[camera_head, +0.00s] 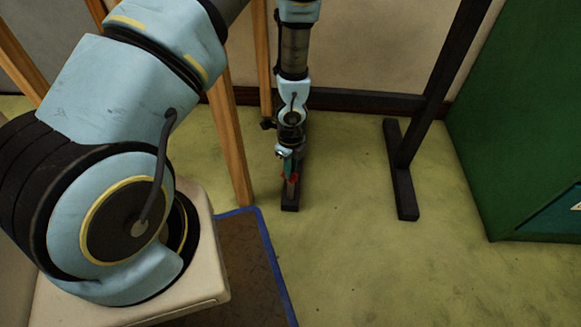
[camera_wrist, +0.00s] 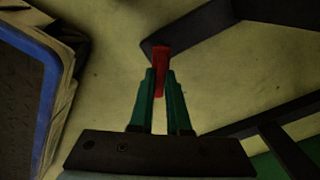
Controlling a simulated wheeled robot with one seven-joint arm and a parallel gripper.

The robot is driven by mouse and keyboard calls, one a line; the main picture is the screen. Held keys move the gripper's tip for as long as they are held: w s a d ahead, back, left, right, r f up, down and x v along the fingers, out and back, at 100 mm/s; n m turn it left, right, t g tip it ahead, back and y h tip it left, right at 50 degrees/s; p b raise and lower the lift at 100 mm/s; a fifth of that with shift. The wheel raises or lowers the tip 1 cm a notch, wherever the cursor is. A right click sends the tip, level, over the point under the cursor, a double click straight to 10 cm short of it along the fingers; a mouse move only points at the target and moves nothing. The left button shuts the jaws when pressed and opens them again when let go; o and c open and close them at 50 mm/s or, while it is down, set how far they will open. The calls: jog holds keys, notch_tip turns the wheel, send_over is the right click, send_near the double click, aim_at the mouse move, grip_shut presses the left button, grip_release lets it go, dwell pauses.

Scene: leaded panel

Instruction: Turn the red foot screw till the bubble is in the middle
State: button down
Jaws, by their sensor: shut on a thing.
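The red foot screw (camera_wrist: 160,62) stands at the end of a dark foot bar, in the upper middle of the wrist view. In the head view the red screw (camera_head: 291,179) is small, low on the near end of the dark foot bar (camera_head: 290,206). My gripper (camera_wrist: 158,80) has green fingers, closed on the red screw from both sides. In the head view my gripper (camera_head: 288,165) points down at the foot. The bubble does not show in either view.
A second dark foot (camera_head: 405,195) with an upright post stands to the right. A green cabinet (camera_head: 520,120) is at the far right. Wooden legs (camera_head: 230,140) stand left of my gripper. A blue-edged dark mat (camera_head: 255,265) lies in front. The floor between the feet is clear.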

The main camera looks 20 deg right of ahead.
dwell(0.3)
jog(key=c, duration=0.9)
grip_release()
notch_tip(320, 180, up, 11)
jog(key=p, duration=0.5)
jog(key=shift+f, duration=0.1)
jog(key=shift+d, duration=0.1)
